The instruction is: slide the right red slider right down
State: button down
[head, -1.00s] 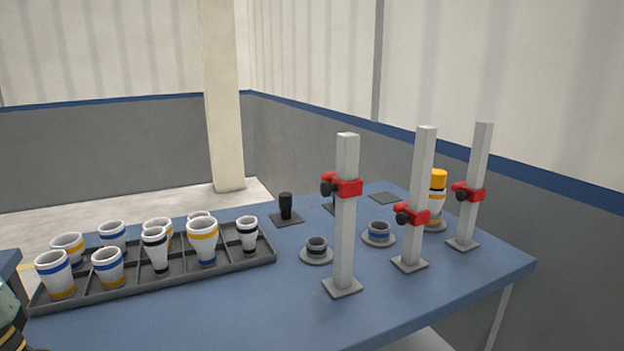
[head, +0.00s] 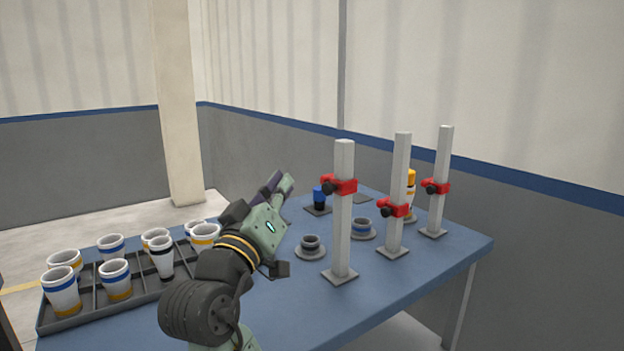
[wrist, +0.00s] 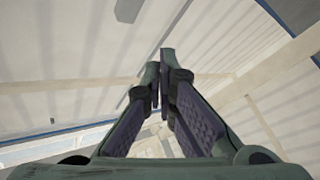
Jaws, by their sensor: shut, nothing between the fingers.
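The right red slider (head: 436,187) with its black knob sits partway up the right grey post (head: 444,155), at the far right end of the table. The middle red slider (head: 395,209) is lower on its post, and the left red slider (head: 341,186) is high on the nearest post. My gripper (head: 284,181) is raised over the table, left of all three posts and apart from them. In the wrist view my gripper (wrist: 160,90) has its fingers together with nothing held, and no slider shows there.
A blue table (head: 400,290) carries a dark tray (head: 85,312) of several striped cups at left. Small round holders (head: 310,250) stand by the posts. A yellow-topped stack (head: 410,182) stands between the middle and right posts. The table's front right is clear.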

jog(key=d+p+x, duration=0.1)
jog(key=p+x, duration=0.2)
jog(key=x, duration=0.7)
jog(key=f, duration=0.1)
jog(key=d+f, duration=0.1)
jog(key=s+f, duration=0.1)
jog(key=f, duration=0.1)
jog(key=shift+d, duration=0.3)
